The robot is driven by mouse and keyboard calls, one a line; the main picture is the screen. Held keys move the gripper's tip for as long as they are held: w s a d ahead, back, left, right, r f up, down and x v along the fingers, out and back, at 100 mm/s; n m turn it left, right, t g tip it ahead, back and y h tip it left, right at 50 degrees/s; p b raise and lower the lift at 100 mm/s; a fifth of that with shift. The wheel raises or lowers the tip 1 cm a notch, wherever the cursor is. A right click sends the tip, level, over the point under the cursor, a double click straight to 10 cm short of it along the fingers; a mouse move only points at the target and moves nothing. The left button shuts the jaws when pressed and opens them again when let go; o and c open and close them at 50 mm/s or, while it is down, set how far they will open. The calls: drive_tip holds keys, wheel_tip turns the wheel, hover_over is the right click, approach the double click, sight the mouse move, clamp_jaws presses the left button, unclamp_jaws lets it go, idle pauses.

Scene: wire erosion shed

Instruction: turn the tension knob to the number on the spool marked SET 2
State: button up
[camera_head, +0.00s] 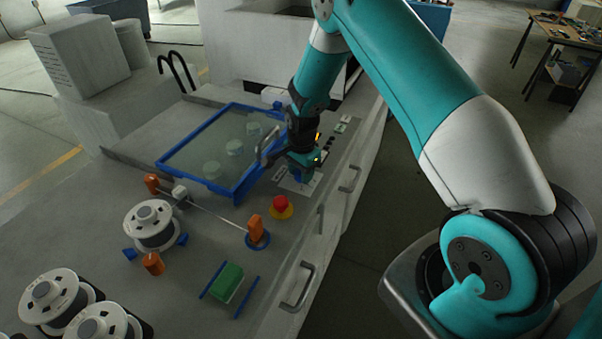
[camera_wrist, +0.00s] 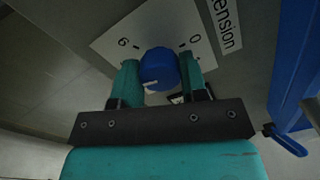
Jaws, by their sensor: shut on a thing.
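The blue tension knob (camera_wrist: 159,66) sits between the two teal fingers of my gripper (camera_wrist: 160,72), which is shut on it. A short white mark shows on the knob's lower side in the wrist view. Its white dial plate (camera_wrist: 125,40) shows "6" at upper left and "0" at upper right; other numbers are hidden. A "tension" label (camera_wrist: 225,22) lies beside it. In the head view my gripper (camera_head: 301,170) reaches down onto the plate. White spools stand at left: one mounted (camera_head: 150,222), others (camera_head: 55,293) at the lower left. No spool marking is readable.
A blue-framed glass panel (camera_head: 218,188) lies just left of my gripper. A red stop button (camera_head: 280,203), orange posts (camera_head: 256,228) and a green block (camera_head: 227,283) lie nearer. Metal handles (camera_head: 298,287) line the machine's front. The floor at right is partly open.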

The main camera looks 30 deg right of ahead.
drive_tip(key=n+b, duration=0.2)
drive_tip(key=n, duration=0.3)
drive_tip(key=shift+b, duration=0.3)
drive_tip(key=n+b, duration=0.2)
drive_tip(key=n, duration=0.4)
drive_tip(key=shift+w+n, duration=0.1)
drive_tip(key=shift+n, duration=0.3)
drive_tip(key=n+b, duration=0.1)
drive_tip(key=n, duration=0.4)
drive_tip(key=shift+b, duration=0.3)
drive_tip(key=n+b, duration=0.1)
drive_tip(key=n, duration=0.4)
drive_tip(key=shift+r, duration=0.1)
drive_tip(key=shift+n, duration=0.4)
drive_tip(key=o, duration=0.9)
